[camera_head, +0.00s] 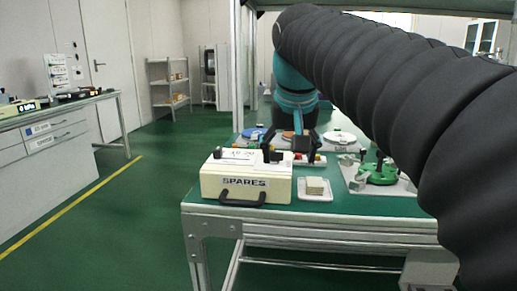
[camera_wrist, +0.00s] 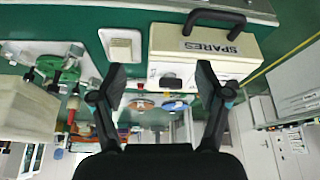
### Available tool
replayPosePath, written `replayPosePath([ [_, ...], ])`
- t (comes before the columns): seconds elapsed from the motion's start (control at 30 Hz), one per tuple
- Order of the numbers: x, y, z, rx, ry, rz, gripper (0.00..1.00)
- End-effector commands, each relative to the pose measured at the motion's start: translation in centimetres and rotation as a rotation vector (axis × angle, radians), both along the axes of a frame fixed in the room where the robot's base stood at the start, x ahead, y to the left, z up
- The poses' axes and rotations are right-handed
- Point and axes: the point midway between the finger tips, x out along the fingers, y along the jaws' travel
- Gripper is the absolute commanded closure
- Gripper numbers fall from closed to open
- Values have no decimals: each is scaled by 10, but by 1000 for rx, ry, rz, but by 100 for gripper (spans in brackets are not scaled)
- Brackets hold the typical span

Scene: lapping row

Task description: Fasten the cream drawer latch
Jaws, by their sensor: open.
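The cream drawer unit (camera_head: 222,172), lettered SPARES, stands at the near left of the green bench with its black handle (camera_head: 243,199) facing me. In the wrist view the cream unit (camera_wrist: 175,55) appears upside down, with its handle (camera_wrist: 214,17) at the top. A pale plate with small dark parts (camera_wrist: 172,82) lies at the unit's other side, between my fingers in the picture; I cannot tell whether it is the latch or how it stands. My gripper (camera_wrist: 161,78) is open and empty. In the head view my gripper (camera_head: 285,150) is above the unit's back right.
A white tray with a beige block (camera_head: 315,187) sits right of the unit. A green round fixture (camera_head: 378,174) stands on a grey plate farther right. Coloured discs (camera_head: 341,137) lie behind. A second bench (camera_head: 40,140) is at the left, with open floor between.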

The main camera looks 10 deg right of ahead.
Motion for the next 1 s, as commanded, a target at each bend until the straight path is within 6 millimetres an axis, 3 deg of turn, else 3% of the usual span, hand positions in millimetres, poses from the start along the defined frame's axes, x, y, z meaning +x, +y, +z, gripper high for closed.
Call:
replayPosePath([
  [0.03, 16, 2, 14, 1, 3, -15, 25],
  [0.23, 56, 8, 57, 4, 18, -84, 25],
  [0.5, 80, 13, 82, 10, 28, -144, 25],
  [0.73, 86, 12, 73, 11, 30, -153, 25],
  [1.0, 102, 7, 28, 11, 30, -153, 25],
])
